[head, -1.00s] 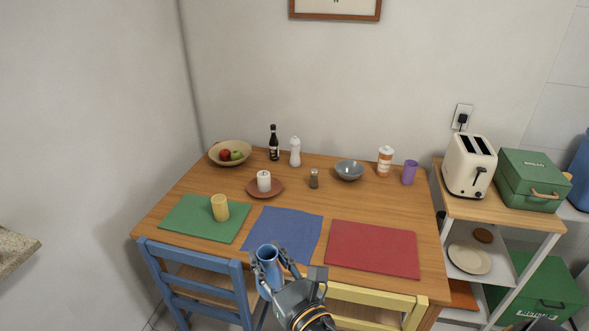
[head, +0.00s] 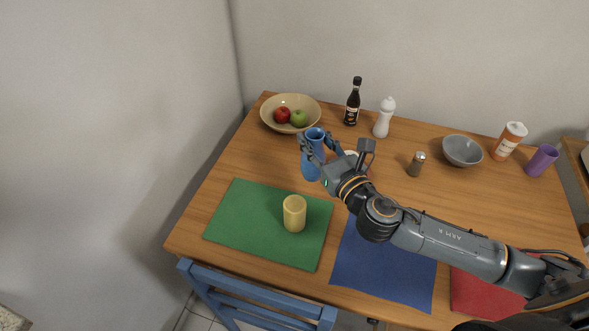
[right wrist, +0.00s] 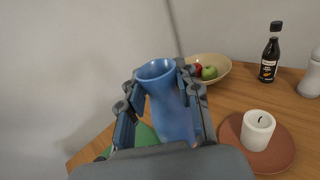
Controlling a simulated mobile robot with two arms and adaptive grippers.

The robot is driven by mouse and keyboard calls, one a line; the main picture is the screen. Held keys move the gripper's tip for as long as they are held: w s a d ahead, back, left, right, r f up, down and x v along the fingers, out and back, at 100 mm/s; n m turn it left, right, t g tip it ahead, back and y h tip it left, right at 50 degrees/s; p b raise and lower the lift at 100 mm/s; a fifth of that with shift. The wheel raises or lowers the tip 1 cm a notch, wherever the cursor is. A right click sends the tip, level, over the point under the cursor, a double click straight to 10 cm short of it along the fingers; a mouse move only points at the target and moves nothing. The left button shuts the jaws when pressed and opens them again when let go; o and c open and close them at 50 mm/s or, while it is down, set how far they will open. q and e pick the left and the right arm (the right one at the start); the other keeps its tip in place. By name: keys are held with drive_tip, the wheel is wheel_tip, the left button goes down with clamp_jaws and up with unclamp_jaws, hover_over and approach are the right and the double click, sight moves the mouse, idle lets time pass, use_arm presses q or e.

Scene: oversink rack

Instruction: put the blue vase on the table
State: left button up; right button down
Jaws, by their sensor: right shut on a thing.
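The blue vase (head: 312,165) is upright in my right gripper (head: 318,143), over the left part of the wooden table (head: 240,165). In the right wrist view the fingers close around the vase (right wrist: 168,105) from both sides, and its open mouth faces up. The vase is between the fruit bowl and the green placemat in the head view. I cannot tell whether its base touches the table. My left gripper is not in view.
A bowl with apples (head: 269,112) stands behind the vase. A white candle on a brown plate (right wrist: 285,150) is to the right, mostly hidden by my arm in the head view. A dark bottle (head: 352,104) and white shaker (head: 383,120) stand behind.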

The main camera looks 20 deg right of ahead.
drive_tip(key=w+f+b, duration=0.5)
drive_tip(key=w+f, duration=0.7)
drive_tip(key=w, duration=0.1)
drive_tip(key=shift+w+d+f, duration=0.25)
drive_tip(key=shift+w+f, duration=0.05)
drive_tip(key=shift+f, duration=0.1)
drive_tip(key=c, duration=0.9)
unclamp_jaws()
drive_tip(key=shift+c, duration=0.2)
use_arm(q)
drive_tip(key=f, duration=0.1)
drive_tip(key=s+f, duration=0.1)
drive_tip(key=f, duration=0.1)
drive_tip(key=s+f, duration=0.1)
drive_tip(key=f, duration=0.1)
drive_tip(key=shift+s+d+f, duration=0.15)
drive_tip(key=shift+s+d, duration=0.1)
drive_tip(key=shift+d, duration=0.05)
use_arm(e)
drive_tip(key=shift+r, duration=0.1)
